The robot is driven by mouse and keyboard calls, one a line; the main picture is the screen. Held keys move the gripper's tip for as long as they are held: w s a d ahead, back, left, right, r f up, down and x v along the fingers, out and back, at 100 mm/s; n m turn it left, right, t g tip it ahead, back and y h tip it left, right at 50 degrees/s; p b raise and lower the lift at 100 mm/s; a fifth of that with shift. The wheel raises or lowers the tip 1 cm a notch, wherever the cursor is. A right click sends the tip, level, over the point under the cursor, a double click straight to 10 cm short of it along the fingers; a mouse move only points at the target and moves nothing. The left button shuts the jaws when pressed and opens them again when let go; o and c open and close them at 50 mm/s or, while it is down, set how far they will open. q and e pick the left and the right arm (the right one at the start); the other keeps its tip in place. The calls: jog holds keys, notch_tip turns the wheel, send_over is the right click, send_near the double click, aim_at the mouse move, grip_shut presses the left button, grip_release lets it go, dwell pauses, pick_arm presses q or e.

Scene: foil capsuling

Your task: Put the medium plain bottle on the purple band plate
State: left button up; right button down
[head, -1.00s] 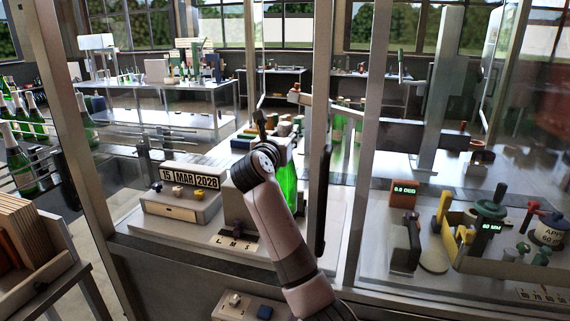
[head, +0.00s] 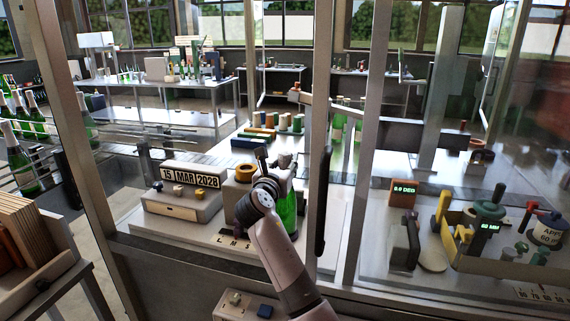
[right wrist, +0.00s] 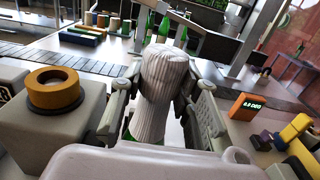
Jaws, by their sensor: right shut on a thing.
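A green bottle (head: 288,212) with a pale grey, ribbed top stands upright behind my right forearm in the head view. My right gripper (head: 277,163) is shut on this bottle around its upper part. In the right wrist view the ribbed top (right wrist: 163,78) fills the space between the two fingers, with a little green glass below. Much of the bottle's body and its base are hidden by my arm, so I cannot tell whether it touches the bench. I cannot make out the purple band plate. My left gripper is not in view.
A grey block with an orange ring (right wrist: 54,90) stands close left of the gripper. A date stand (head: 182,192) is further left. Coloured blocks (head: 262,132) and more green bottles (head: 338,122) stand behind.

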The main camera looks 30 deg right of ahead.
jog(key=c, duration=1.6)
grip_release()
jog(key=o, duration=0.4)
jog(key=shift+s+a, duration=0.1)
jog(key=b+v, duration=0.2)
jog(key=v, duration=0.9)
jog(key=shift+s+a, duration=0.3)
